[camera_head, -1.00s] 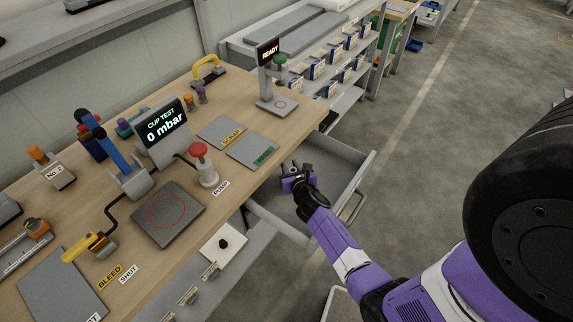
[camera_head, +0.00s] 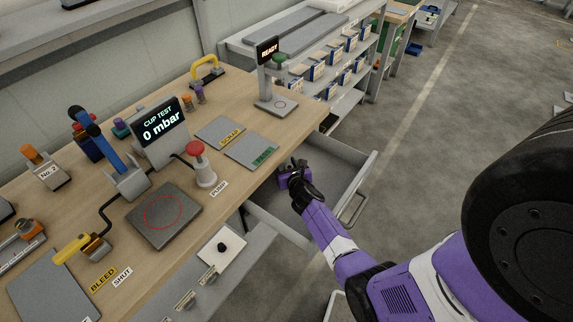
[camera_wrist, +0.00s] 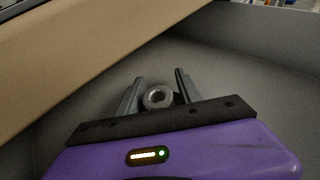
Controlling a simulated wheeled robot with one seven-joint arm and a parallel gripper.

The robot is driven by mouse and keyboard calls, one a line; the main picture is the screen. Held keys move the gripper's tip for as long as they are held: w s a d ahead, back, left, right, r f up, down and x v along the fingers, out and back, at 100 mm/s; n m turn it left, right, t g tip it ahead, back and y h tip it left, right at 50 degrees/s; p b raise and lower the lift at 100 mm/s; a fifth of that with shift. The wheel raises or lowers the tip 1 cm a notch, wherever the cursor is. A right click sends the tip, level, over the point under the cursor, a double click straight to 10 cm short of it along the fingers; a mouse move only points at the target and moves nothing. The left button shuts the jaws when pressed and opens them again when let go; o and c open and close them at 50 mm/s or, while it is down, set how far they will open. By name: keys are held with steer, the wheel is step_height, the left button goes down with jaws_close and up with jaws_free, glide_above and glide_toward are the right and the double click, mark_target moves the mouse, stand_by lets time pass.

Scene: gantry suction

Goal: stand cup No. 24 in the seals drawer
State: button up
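The open drawer (camera_head: 335,158) juts out from under the bench's right end; I cannot read a label on it. My gripper (camera_head: 286,166) is inside the drawer's outline, close to the bench edge. In the wrist view my gripper (camera_wrist: 160,80) has a finger on each side of a small grey ring-shaped part (camera_wrist: 158,96), which appears to be a suction cup's fitting seen end on. The fingers seem to touch it. Its lower part and any number are hidden. I cannot tell whether it touches the drawer floor.
The wooden bench edge (camera_wrist: 70,60) lies close on the left of the wrist view. The drawer's grey wall (camera_wrist: 240,40) runs behind the fingers. On the bench are the cup test display (camera_head: 160,122), a red pump button (camera_head: 196,149) and scrap and pass plates. The visible drawer floor looks clear.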

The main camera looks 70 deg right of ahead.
steer(key=shift+o, duration=0.2)
steer(key=shift+r, duration=0.25)
steer(key=p+v, duration=0.2)
steer(key=v, duration=1)
